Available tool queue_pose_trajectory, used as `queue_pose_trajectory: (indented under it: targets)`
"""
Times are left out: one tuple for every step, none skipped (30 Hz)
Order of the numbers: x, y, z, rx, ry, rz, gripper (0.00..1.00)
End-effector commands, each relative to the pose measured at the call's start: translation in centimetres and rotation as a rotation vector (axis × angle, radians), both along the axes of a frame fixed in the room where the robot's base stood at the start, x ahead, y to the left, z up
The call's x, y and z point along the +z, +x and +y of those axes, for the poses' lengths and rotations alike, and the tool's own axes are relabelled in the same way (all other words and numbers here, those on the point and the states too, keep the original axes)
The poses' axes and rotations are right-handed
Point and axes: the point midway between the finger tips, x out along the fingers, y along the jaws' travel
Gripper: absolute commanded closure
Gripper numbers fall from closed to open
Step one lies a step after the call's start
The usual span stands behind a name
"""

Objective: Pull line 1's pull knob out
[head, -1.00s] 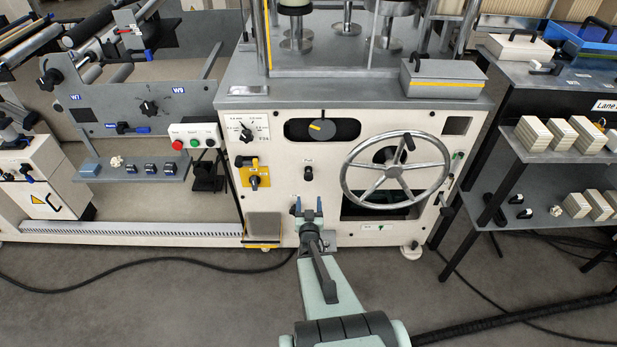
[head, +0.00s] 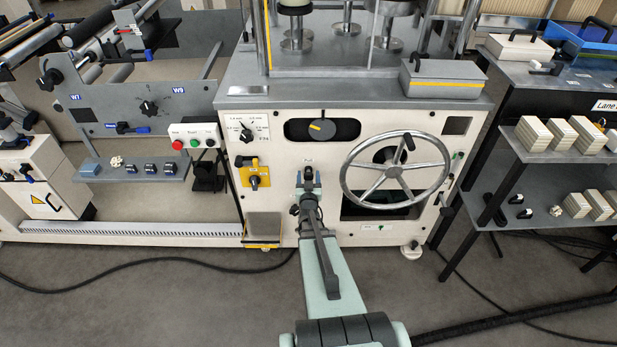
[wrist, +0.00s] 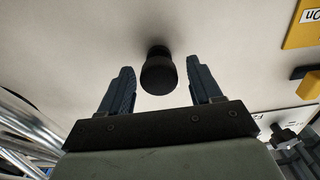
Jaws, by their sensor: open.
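A black pull knob (wrist: 158,74) stands out from the cream machine front in the wrist view. My gripper (wrist: 159,88) is open, with one blue finger on each side of the knob and a gap on both sides; the fingers do not appear to touch it. In the head view my gripper (head: 308,176) is at the machine front, between the yellow plate and the handwheel. It largely covers the knob there.
A large spoked handwheel (head: 396,172) is close on the right. A yellow plate with a knob (head: 254,174) is on the left. A dark rotary dial (head: 322,128) is above. A grey box (head: 443,78) sits on the machine's top edge.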

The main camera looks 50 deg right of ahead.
Motion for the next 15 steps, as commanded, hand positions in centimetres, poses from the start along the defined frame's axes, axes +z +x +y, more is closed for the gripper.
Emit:
queue_pose_trajectory:
  targets:
    - [-0.04, 0.22, -0.22, 0.0, 0.0, 0.0, 0.36]
    - [-0.02, 0.28, -0.28, 0.0, 0.0, 0.0, 0.36]
    - [-0.01, 0.33, -0.33, 0.0, 0.0, 0.0, 0.36]
    - [0.0, 0.37, -0.37, 0.0, 0.0, 0.0, 0.36]
    - [0.01, 0.38, -0.37, 0.0, 0.0, 0.0, 0.36]
    - [0.02, 0.38, -0.38, 0.0, 0.0, 0.0, 0.36]
    - [0.02, 0.38, -0.38, 0.0, 0.0, 0.0, 0.36]
    - [0.02, 0.38, -0.38, 0.0, 0.0, 0.0, 0.36]
    - [0.03, 0.38, -0.37, 0.0, 0.0, 0.0, 0.36]
    - [0.03, 0.38, -0.37, 0.0, 0.0, 0.0, 0.36]
    - [0.02, 0.37, -0.37, 0.0, 0.0, 0.0, 0.36]
    - [0.03, 0.37, -0.37, 0.0, 0.0, 0.0, 0.37]
    - [0.03, 0.37, -0.37, 0.0, 0.0, 0.0, 0.4]
    - [0.03, 0.36, -0.36, 0.0, 0.0, 0.0, 0.43]
    - [0.03, 0.36, -0.36, 0.0, 0.0, 0.0, 0.47]
